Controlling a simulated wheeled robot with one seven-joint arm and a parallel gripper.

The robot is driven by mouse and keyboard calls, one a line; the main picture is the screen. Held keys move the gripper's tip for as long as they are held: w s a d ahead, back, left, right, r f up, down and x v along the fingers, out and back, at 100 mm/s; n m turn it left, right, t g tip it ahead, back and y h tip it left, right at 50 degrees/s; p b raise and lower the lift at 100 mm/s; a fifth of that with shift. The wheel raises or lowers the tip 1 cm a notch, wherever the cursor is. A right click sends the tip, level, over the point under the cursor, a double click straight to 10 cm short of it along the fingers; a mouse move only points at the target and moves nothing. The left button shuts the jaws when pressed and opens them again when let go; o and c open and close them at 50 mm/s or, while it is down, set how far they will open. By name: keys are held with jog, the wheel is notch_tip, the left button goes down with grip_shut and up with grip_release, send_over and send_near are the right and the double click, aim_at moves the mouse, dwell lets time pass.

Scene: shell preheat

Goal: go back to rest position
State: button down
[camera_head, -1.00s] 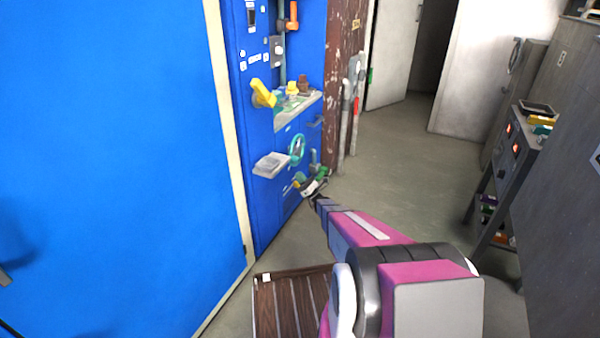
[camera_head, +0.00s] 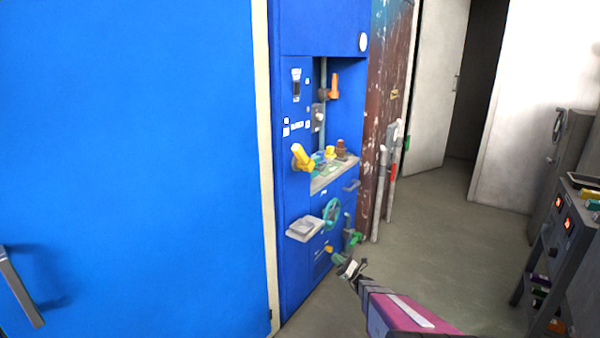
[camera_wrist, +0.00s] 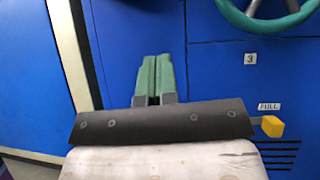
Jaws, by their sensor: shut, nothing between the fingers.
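My gripper (camera_head: 350,272) is at the end of my magenta and grey arm, low in front of the blue panel cabinet (camera_head: 292,215) in the head view. In the wrist view, the two green fingers of my gripper (camera_wrist: 155,75) lie side by side, shut and empty. Beyond them is the plain blue cabinet front. A teal handwheel (camera_wrist: 262,12) shows at the top right of the wrist view, above a label with the number 3. A yellow knob (camera_wrist: 272,126) is at the right, below a label reading "FULL".
The panel carries a yellow lever (camera_head: 302,157), an orange handle (camera_head: 334,86) and a protruding grey tray (camera_head: 304,229). A large blue door (camera_head: 130,150) fills the left. A dark equipment rack (camera_head: 560,235) stands at the right. Grey floor (camera_head: 440,230) is clear between.

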jog(key=s+a+r+n+g+h, duration=0.3)
jog(key=s+a+n+g+h, duration=0.15)
jog(key=s+n+g, duration=0.2)
jog(key=s+a+r+n+g+h, duration=0.35)
jog(key=s+a+n+g, duration=0.25)
jog(key=s, duration=0.2)
jog(key=s+d+r+n+h, duration=0.7)
jog(key=s+d+n+h, duration=0.3)
jog(key=s+h, duration=0.2)
jog(key=shift+h, duration=1)
jog(key=shift+s+n, duration=0.15)
jog(key=shift+n, duration=0.1)
